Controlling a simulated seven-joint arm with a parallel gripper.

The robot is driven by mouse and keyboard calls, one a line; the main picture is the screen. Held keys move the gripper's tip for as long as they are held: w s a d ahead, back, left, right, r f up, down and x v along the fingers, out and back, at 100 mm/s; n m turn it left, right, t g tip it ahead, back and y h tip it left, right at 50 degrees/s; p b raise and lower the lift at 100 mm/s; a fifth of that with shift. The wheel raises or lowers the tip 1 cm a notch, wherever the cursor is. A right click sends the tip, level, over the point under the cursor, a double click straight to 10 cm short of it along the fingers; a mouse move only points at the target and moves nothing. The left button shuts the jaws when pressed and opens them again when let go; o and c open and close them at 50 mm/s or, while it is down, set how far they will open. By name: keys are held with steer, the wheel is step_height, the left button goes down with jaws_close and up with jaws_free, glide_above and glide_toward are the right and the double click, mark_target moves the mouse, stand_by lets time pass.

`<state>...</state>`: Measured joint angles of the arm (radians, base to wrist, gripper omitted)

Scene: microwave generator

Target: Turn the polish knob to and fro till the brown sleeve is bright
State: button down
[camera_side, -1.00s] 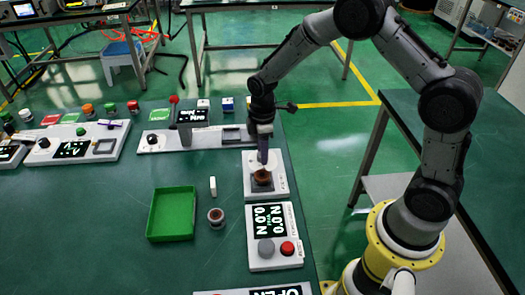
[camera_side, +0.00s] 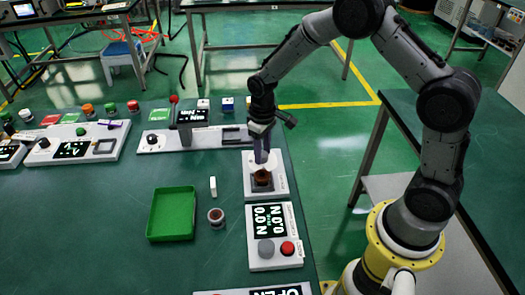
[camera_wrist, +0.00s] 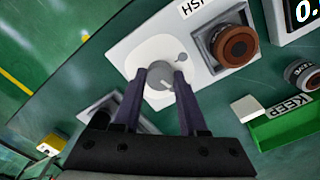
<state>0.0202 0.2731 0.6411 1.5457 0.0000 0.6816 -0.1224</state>
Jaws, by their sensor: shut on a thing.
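The white plate of the polish station (camera_side: 279,186) lies near the table's right edge. My gripper is shut on this knob; in the side view, the gripper (camera_side: 262,160) points down onto the plate. The brown sleeve (camera_side: 262,177) sits in a dark square holder just in front of the knob. In the wrist view, the sleeve (camera_wrist: 236,46) looks reddish brown and dull, apart from my fingers.
A green tray (camera_side: 171,214) marked KEEP, a small white block (camera_side: 213,186) and another brown-topped ring part (camera_side: 216,217) stand to the left. A panel with display and two buttons (camera_side: 270,235) lies in front. Another panel with a raised display (camera_side: 193,117) lies behind.

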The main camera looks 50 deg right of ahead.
mark_target(263, 154)
steer(key=shift+m, duration=1.6)
steer(key=shift+c, duration=2.2)
jaws_free()
steer(key=shift+r, duration=0.1)
step_height(263, 154, up, 14)
steer(key=shift+f, duration=0.2)
